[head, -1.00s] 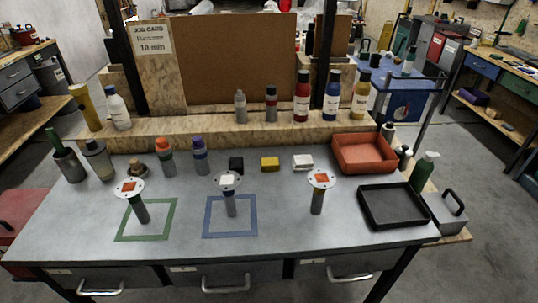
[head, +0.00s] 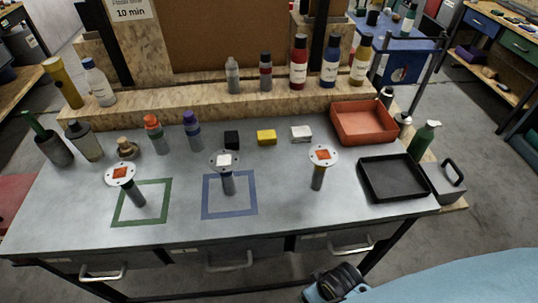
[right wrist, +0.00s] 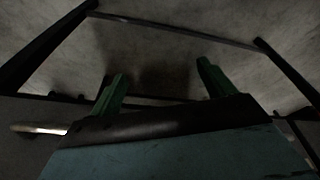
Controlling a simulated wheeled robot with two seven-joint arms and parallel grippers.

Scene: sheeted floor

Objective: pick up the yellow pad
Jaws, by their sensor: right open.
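The yellow pad (head: 266,138) is a small block lying on the grey worktable, between a black block (head: 232,140) and a white block (head: 301,134). My right gripper (head: 338,284) shows at the bottom of the head view, in front of the table's front edge and far from the pad. In the right wrist view its two green fingers (right wrist: 160,88) are spread apart with nothing between them. The pad is not visible in that view. My left gripper is not in view.
Three discs on posts (head: 225,160) stand in front of the blocks. A red tray (head: 338,137) and a black tray (head: 366,190) are at the right. Bottles line the wooden ledge (head: 205,108). Drawer handles (head: 351,248) stick out below the table edge.

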